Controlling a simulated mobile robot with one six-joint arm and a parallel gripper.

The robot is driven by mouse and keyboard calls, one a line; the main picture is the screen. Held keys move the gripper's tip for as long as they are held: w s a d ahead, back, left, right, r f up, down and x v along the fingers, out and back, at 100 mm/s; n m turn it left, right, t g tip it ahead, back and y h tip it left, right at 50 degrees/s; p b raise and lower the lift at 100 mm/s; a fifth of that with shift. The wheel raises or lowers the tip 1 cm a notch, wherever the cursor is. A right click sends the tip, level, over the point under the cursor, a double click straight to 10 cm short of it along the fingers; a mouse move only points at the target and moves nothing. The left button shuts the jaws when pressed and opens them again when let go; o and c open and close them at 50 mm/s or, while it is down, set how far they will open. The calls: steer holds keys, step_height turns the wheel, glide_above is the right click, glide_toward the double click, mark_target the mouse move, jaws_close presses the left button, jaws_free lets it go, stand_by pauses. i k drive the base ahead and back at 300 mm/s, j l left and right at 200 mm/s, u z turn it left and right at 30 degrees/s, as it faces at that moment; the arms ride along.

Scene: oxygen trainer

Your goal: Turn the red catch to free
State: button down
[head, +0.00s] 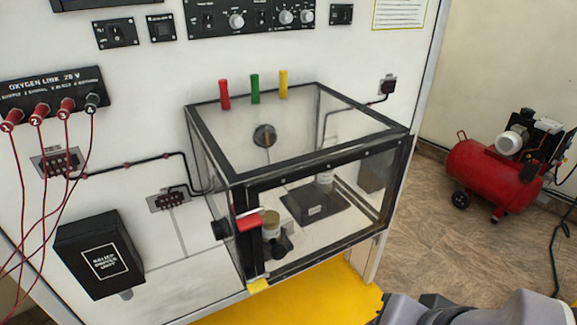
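A clear box with a black frame (209,176) stands against the white panel. A red handle-like piece (249,222), which looks like the red catch, sits at the left end of the box's front, near the upper left part of the front frame. It lies roughly level, tilted slightly. Its exact setting is too small to read. A red peg (224,95), a green peg (255,88) and a yellow peg (283,84) stand upright along the box's back top edge. Grey parts of my arm show at the bottom right, apart from the box. My gripper's fingertips are not in view.
Red cables hang from the oxygen link block (52,100) at the left. A black relief driver unit (99,255) is on the panel's lower left. A red compressor (492,175) stands on the floor at right.

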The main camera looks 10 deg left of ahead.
mark_target(248, 220)
steer(key=k+j+u, duration=0.1)
steer(key=u, duration=0.25)
steer(key=j+u, duration=0.35)
steer(key=k+j, duration=0.05)
